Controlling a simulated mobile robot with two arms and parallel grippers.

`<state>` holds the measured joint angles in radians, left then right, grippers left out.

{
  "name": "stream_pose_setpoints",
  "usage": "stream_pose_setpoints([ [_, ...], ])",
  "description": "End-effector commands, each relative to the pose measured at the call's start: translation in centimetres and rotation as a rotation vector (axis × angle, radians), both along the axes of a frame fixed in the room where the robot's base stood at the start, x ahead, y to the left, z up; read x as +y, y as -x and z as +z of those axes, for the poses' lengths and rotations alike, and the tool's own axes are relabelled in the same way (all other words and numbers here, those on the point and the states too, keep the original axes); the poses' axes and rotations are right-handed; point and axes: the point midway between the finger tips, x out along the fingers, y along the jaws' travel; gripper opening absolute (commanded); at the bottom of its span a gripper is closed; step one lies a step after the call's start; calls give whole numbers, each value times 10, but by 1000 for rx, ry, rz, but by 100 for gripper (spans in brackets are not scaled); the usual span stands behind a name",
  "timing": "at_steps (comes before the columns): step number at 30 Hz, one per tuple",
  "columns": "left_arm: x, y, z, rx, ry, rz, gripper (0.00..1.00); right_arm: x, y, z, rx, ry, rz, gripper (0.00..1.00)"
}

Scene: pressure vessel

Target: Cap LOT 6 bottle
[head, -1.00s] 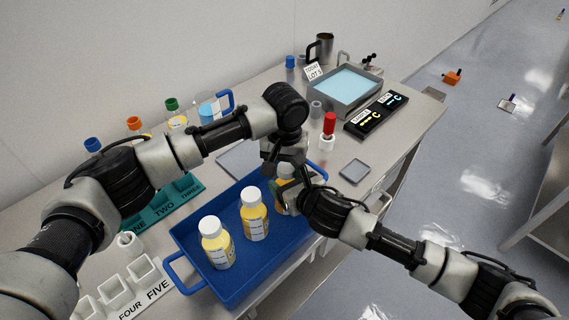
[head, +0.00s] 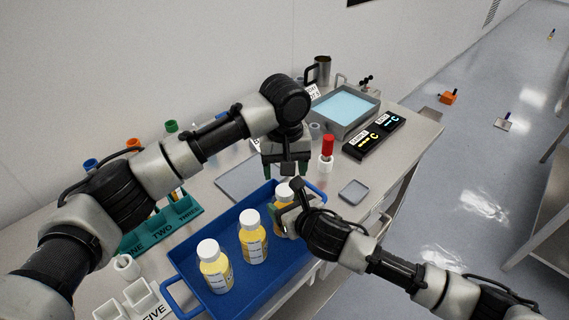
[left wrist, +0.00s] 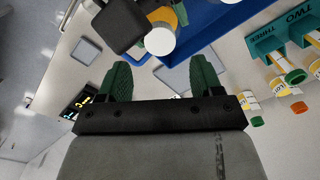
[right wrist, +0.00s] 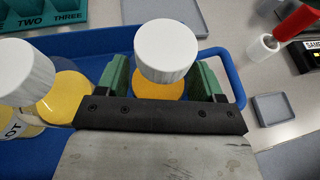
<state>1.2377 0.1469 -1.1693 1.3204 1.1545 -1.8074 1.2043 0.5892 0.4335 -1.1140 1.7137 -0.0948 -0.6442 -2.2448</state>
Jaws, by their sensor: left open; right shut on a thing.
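Three yellow bottles with white caps stand in the blue tray. My right gripper (right wrist: 160,80) is shut around the body of the far bottle (right wrist: 160,90), and its white cap (right wrist: 165,50) sits on top. In the head view this far bottle (head: 284,192) is partly hidden by my right gripper (head: 293,212). The middle bottle (head: 253,238) and the near bottle (head: 214,266) stand apart from it, upright and capped. My left gripper (head: 287,170) is open and empty, above and just beyond the far bottle; it also shows in the left wrist view (left wrist: 160,80). I cannot read LOT numbers.
The blue tray (head: 181,255) stands at the table's front edge. A teal rack (head: 160,228) marked ONE, TWO, THREE is on its left. A red-topped item (head: 327,152), a small grey dish (head: 353,192) and a water bath (head: 345,108) lie to the right.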

Motion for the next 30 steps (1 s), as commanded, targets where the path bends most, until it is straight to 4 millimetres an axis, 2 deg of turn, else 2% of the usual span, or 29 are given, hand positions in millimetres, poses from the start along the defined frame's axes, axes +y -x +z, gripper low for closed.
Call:
stream_pose_setpoints([
  [3,0,0,9,0,0,141,66,-1,0,-1,0,2,-1,1],
  [7,1,0,14,0,0,230,66,-1,0,0,0,2,-1,1],
  [19,1,0,12,0,-1,246,66,0,0,0,-1,1,-1,1],
  [23,1,0,0,2,-3,246,66,0,0,0,-1,1,-1,1],
  [30,1,0,-38,2,-2,246,66,0,0,0,-1,1,-1,1],
])
